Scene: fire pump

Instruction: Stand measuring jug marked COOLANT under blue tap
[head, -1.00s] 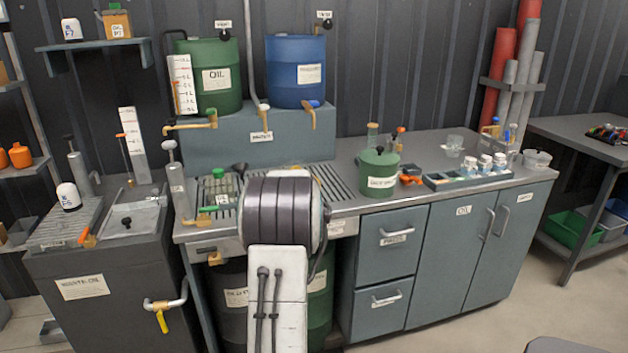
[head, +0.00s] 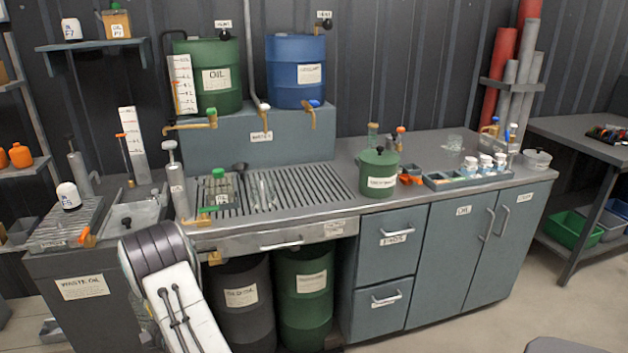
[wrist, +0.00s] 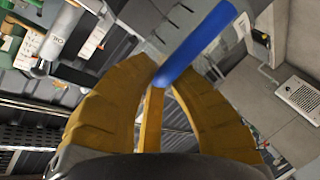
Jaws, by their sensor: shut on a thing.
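In the wrist view my gripper (wrist: 160,100) has its yellow fingers shut around a straight blue bar (wrist: 195,45), which looks like a handle. A pale see-through surface shows beside the bar; I cannot tell whether it is a jug's body, and no COOLANT mark is readable. In the head view my gripper is out of sight. The blue tap (head: 311,106) sticks out under the blue drum (head: 297,72), above the slatted drain grate (head: 310,188). The grate below its spout is bare. Clear vessels (head: 262,190) stand on the grate's left part.
A green-capped bottle (head: 219,188) and a hand pump (head: 176,185) stand left of the grate. A green lidded can (head: 379,172) stands to its right. A clear cup (head: 455,143) and a tray of jars (head: 470,177) lie farther right. The oil tap (head: 210,118) hangs at left.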

